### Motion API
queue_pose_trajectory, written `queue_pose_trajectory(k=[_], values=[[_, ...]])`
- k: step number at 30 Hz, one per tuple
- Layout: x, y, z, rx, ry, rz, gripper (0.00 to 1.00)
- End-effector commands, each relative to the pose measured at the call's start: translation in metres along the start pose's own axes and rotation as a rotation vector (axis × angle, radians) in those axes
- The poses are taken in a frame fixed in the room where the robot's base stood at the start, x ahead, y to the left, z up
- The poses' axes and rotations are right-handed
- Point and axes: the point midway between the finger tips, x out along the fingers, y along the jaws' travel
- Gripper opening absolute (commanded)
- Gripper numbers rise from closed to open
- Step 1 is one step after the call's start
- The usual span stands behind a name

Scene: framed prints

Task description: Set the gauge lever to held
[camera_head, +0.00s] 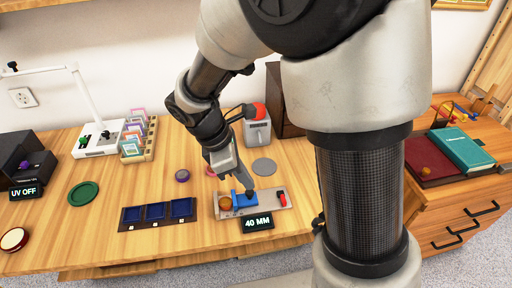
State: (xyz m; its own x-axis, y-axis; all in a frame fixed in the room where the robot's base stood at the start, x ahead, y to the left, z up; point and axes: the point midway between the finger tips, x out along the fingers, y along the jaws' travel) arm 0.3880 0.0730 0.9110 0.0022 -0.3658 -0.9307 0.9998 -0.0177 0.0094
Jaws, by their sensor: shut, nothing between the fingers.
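The gauge (265,207) is a grey plate near the table's front edge, with a blue block (241,200) and an orange-brown round piece (225,204) at its left. A small red lever (282,198) stands at its right end. A dark display (257,222) in front of it reads "40 MM". My gripper (248,190) is shut and empty, pointing down at the blue block's right end. I cannot tell whether its tips touch the block. The lever is clear of my gripper, and its setting is not readable.
A green dish (83,194) lies further left. Wood between is free.

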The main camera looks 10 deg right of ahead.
Motion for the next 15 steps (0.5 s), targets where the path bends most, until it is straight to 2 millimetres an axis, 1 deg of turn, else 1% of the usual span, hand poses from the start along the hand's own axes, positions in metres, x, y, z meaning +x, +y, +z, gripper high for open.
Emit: queue_pose_trajectory(k=[2,11,15], values=[[0.0043,0.0007,-0.0033,-0.021,-0.006,-0.002,0.00],[0.0041,0.0007,-0.0030,-0.023,-0.006,-0.003,0.00],[0.0116,0.0004,-0.0031,-0.022,-0.007,-0.004,0.00]])
